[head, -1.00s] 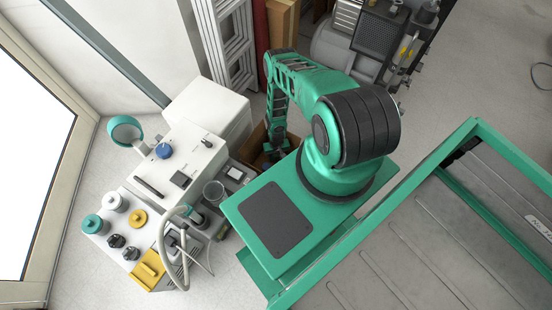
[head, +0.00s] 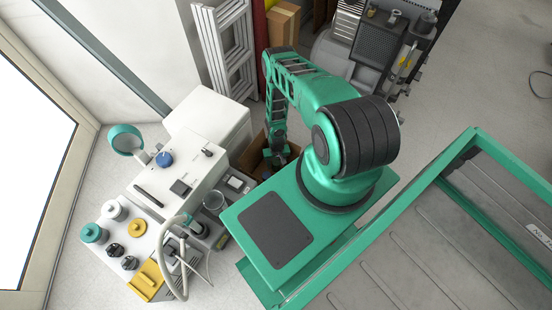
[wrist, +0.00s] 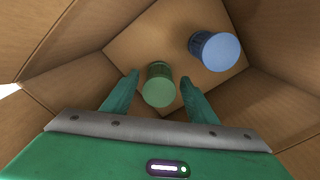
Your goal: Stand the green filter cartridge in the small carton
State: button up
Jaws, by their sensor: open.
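The green filter cartridge (wrist: 159,85) stands on the floor of an open cardboard carton, its round top facing the wrist camera. My gripper (wrist: 160,82) is open inside the carton, one finger on each side of the cartridge. Small gaps show between the fingers and the cartridge. A blue cylinder (wrist: 215,50) stands in the same carton, to the right of the cartridge and near the far wall. In the head view the carton (head: 250,157) is on the floor, partly hidden by my arm; the cartridge cannot be made out there.
The carton walls (wrist: 35,40) rise close around my gripper. A white dental unit (head: 175,170) with knobs, jars and a hose stands left of the carton. A white folded frame (head: 228,45), brown boxes (head: 283,22) and a grey machine (head: 375,40) stand behind.

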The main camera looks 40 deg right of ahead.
notch_tip(320, 180, up, 9)
jog(key=shift+f, duration=0.1)
dwell(0.3)
dwell(0.4)
